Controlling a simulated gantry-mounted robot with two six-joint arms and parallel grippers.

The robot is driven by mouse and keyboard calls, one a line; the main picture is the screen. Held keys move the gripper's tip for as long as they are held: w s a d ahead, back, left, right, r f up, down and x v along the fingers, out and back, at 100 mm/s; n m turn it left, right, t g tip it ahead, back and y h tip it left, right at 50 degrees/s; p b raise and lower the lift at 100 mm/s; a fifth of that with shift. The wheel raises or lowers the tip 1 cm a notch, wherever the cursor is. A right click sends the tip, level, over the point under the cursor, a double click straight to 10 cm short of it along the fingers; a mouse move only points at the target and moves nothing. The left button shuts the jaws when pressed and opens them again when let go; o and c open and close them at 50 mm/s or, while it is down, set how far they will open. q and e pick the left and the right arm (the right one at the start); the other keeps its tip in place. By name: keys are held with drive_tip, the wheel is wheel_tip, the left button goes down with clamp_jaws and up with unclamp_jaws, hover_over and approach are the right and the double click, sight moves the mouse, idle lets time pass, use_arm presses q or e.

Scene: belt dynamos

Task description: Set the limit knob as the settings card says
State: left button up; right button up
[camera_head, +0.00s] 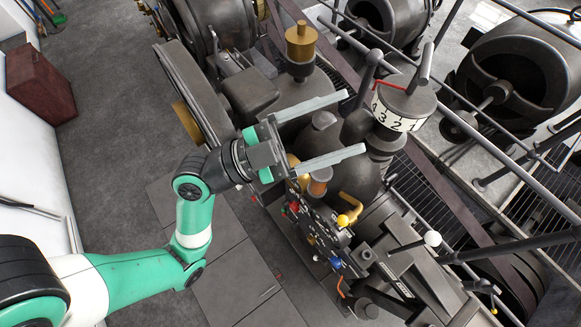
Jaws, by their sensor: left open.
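A large dark round knob (407,96), likely the limit knob, stands at the upper right of centre. It has a bar handle on top and a white band with black numerals, of which 3, 2 and 1 can be read. A red pointer (390,85) lies by its upper left edge. My left gripper (353,122) is open and empty, with its two long fingers apart and pointing right toward the knob. The fingertips appear a little left of the knob; I see no contact. I cannot make out a settings card. My right gripper is not in view.
A panel with small coloured knobs, including a yellow one (343,220) and a blue one (336,263), is below the gripper. A brass cup (300,45) stands above it. Grey rails (480,125) run along the right. A brown chest (38,84) sits at far left beside clear floor.

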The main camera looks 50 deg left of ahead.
use_arm(q)
drive_tip(key=s+a+f+n+y+b, duration=0.25)
drive_tip(key=f+b, duration=0.35)
drive_tip(key=f, duration=0.7)
drive_tip(key=s+a+f+n+y+b, duration=0.1)
drive_tip(key=s+a+f+n+b, duration=0.3)
drive_tip(key=f, duration=0.9)
use_arm(e)
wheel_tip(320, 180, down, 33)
drive_tip(key=b, duration=1.9)
use_arm(q)
drive_tip(key=n+g+y+p, duration=0.1)
drive_tip(key=n+y, duration=0.5)
approach(292, 208)
drive_tip(key=w+p, duration=0.2)
drive_tip(key=w, duration=0.2)
drive_tip(key=w+p, duration=0.2)
drive_tip(key=w, duration=0.2)
drive_tip(key=shift+w+d+f, duration=0.1)
drive_tip(key=shift+w+d, duration=0.1)
drive_tip(key=shift+w, duration=0.15)
drive_tip(key=shift+w+f, duration=0.15)
drive_tip(key=shift+w, duration=0.25)
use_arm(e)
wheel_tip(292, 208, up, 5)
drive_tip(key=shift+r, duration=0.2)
use_arm(q)
clamp_jaws()
